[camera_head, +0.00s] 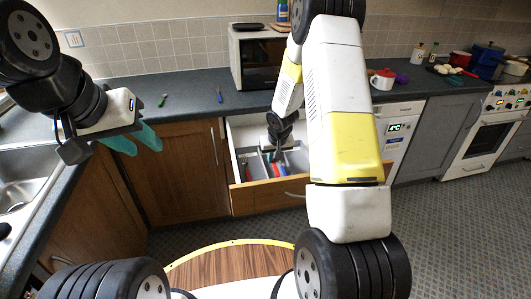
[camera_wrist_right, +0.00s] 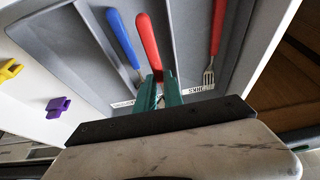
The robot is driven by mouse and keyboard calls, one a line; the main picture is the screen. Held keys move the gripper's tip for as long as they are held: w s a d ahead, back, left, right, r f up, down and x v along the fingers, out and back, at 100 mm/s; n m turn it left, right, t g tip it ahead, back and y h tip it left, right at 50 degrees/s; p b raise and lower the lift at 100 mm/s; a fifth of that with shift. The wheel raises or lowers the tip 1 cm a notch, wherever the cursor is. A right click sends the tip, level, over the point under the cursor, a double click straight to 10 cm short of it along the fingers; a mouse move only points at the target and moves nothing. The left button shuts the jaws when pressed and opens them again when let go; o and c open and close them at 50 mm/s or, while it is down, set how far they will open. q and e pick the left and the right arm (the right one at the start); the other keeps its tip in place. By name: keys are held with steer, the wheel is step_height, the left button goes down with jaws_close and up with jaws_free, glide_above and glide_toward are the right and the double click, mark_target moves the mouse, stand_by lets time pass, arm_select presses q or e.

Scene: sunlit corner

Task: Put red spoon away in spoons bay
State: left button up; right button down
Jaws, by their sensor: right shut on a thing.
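My right gripper (camera_wrist_right: 160,92) is down in the open drawer (camera_head: 270,194), shut on the handle of the red spoon (camera_wrist_right: 148,45). Its teal fingers hide the spoon's lower end, and I cannot tell whether the spoon touches the tray floor. The grey cutlery tray (camera_wrist_right: 190,22) has long bays with small white labels. A blue-handled utensil (camera_wrist_right: 124,38) lies just left of the red handle in the wrist view. A red-handled fork (camera_wrist_right: 213,45) lies in the bay to the right.
A green-handled utensil (camera_head: 163,100) and a blue one (camera_head: 219,93) lie on the counter (camera_head: 190,88). A microwave (camera_head: 258,60) stands behind the drawer. Yellow (camera_wrist_right: 11,69) and purple (camera_wrist_right: 57,106) small pieces lie beside the tray. Pots stand at far right.

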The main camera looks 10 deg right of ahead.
mark_target(274, 163)
steer(key=shift+f, duration=1.8)
steer(key=shift+f, duration=0.1)
steer(key=shift+f, duration=0.3)
steer(key=c, duration=1.7)
jaws_free()
steer(key=shift+c, duration=0.2)
